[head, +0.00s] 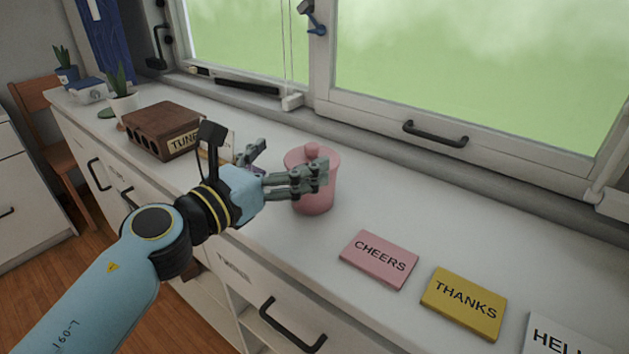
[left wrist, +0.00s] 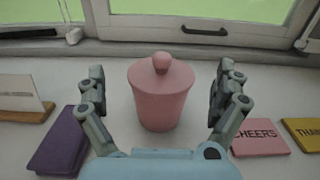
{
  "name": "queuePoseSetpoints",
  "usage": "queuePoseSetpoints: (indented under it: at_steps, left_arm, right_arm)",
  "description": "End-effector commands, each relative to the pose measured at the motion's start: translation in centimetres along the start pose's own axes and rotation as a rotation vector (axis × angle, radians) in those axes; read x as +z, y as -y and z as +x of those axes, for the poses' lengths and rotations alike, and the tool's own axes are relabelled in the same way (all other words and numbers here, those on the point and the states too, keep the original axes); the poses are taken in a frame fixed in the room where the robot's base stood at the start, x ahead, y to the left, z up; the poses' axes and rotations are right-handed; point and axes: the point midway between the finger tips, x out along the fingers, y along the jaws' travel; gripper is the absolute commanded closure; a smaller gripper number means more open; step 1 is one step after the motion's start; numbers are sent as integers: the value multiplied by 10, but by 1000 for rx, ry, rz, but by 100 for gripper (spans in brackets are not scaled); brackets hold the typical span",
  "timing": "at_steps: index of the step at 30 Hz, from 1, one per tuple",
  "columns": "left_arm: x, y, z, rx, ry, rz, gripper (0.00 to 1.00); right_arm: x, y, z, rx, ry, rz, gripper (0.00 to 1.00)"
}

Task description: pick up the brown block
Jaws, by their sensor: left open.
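A brown block (head: 160,122) with holes in its side lies on the white counter, at the left of the head view. A tag reading "TUN…" shows on or in front of its right end, partly hidden by my left arm. My left gripper (head: 294,165) is open, well to the right of the block, with its fingers at a pink lidded jar (head: 315,195). In the left wrist view the jar (left wrist: 160,98) stands upright between the spread fingers (left wrist: 160,92), with gaps on both sides. The brown block is not in the left wrist view. My right gripper is not in view.
Pink CHEERS (head: 379,259) and yellow THANKS (head: 464,303) plaques lie right of the jar, then a white one (head: 562,338). A purple block (left wrist: 62,146) and a card stand (left wrist: 22,100) are left of the gripper. A potted plant (head: 122,97) stands beyond the brown block. Windows line the back.

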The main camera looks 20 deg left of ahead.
Motion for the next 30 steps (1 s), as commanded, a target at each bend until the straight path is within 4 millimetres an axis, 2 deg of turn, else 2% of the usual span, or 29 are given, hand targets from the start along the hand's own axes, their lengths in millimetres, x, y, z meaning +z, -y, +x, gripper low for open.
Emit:
queuePoseSetpoints:
  at_steps: [5, 13, 22, 30]
  left_arm:
    - [-2, 1, 15, -1, 0, -2, 0]
    - [-6, 3, 54, -1, 0, -1, 0]
    - [-7, 3, 60, 0, -2, 0, 0]
    - [-7, 3, 59, 0, -2, 0, 35]
  right_arm:
    - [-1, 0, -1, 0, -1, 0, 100]
    - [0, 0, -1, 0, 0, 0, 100]
    - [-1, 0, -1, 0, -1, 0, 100]
    - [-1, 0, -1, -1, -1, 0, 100]
